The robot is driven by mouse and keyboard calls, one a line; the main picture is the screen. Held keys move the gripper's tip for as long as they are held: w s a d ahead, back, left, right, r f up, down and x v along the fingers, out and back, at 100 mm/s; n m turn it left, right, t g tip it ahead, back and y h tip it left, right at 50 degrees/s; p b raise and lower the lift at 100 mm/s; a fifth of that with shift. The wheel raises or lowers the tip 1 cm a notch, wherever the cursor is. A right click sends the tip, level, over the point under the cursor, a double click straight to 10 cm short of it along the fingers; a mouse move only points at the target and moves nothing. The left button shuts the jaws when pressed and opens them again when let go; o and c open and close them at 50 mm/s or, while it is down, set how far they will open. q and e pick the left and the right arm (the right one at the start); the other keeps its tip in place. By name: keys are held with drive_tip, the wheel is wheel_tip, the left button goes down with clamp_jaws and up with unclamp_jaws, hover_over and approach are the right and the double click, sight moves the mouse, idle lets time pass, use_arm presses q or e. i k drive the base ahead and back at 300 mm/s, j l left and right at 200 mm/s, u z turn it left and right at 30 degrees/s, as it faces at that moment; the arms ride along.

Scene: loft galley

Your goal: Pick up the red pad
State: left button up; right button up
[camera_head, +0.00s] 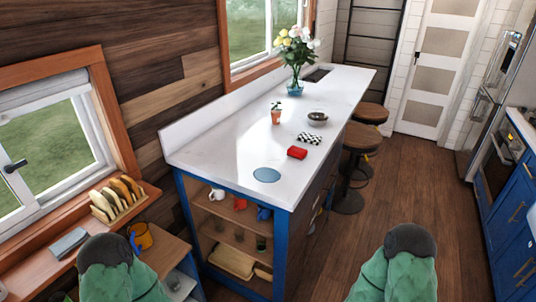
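The red pad (297,152) is a small red block lying flat on the white countertop (222,142), close to its right long edge. It lies just in front of a black-and-white checkered item (309,138) and behind a flat blue round mat (267,175), apart from both. Nothing covers it. Neither of my grippers shows in the head view. Only green parts of my two arms with dark rounded ends show at the bottom left and bottom right, well short of the counter.
A small potted plant (276,116), a bowl (317,118) and a flower vase (295,88) stand farther back on the counter. Stools (362,138) line its right side. The wooden floor (430,180) to the right is clear. A mug (141,237) stands at the left.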

sight(299, 153)
drive_tip(key=i+l+u, duration=0.1)
drive_tip(key=u, duration=0.3)
drive_tip(key=l+u, duration=0.2)
drive_tip(key=u, duration=0.15)
drive_tip(key=i+l+u, duration=0.1)
drive_tip(key=u, duration=0.3)
drive_tip(key=l+u, duration=0.35)
drive_tip(key=l, duration=1.45)
drive_tip(key=i+l, duration=0.15)
drive_tip(key=l, duration=1.25)
